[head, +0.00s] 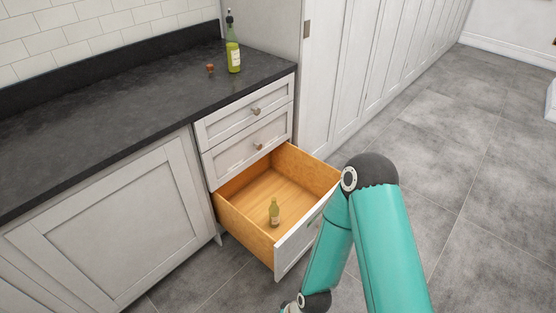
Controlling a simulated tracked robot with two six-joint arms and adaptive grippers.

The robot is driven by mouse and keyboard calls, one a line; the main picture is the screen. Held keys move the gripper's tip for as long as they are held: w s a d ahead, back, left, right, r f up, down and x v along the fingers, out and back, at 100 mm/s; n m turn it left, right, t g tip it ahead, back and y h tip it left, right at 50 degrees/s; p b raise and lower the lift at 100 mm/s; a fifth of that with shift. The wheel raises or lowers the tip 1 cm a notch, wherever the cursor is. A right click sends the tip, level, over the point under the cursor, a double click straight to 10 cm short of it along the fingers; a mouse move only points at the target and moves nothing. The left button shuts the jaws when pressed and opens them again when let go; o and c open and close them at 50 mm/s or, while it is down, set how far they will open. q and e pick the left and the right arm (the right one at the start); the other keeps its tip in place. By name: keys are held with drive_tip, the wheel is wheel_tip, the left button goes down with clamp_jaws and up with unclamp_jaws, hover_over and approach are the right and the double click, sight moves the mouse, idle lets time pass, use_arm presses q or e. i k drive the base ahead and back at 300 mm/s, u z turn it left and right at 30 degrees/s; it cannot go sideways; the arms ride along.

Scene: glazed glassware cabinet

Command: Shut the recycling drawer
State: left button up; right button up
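The recycling drawer (244,226) is the lowest of the stacked drawers and is pulled well out. Its wooden inside shows, and its white front panel (290,253) faces the lower right. A small green glass bottle (274,212) stands upright inside on the drawer floor. My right arm comes in from the lower right and hides the right part of the drawer front; I cannot tell whether it touches. Its wrist runs down to the bottom edge, and the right gripper is out of the picture. My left gripper is not in view.
Two shut drawers (247,112) sit above the open one. A taller green bottle (233,52) and a small brown cork-like piece (210,69) stand on the dark counter (110,115). Tall white cabinets (355,60) run to the right. The grey tiled floor (470,150) is clear there.

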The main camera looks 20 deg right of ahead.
sight(301, 183)
drive_tip(key=u, duration=0.05)
drive_tip(key=k, duration=1)
drive_tip(key=z, duration=0.5)
drive_tip(key=i, duration=1.35)
drive_tip(key=u, duration=0.45)
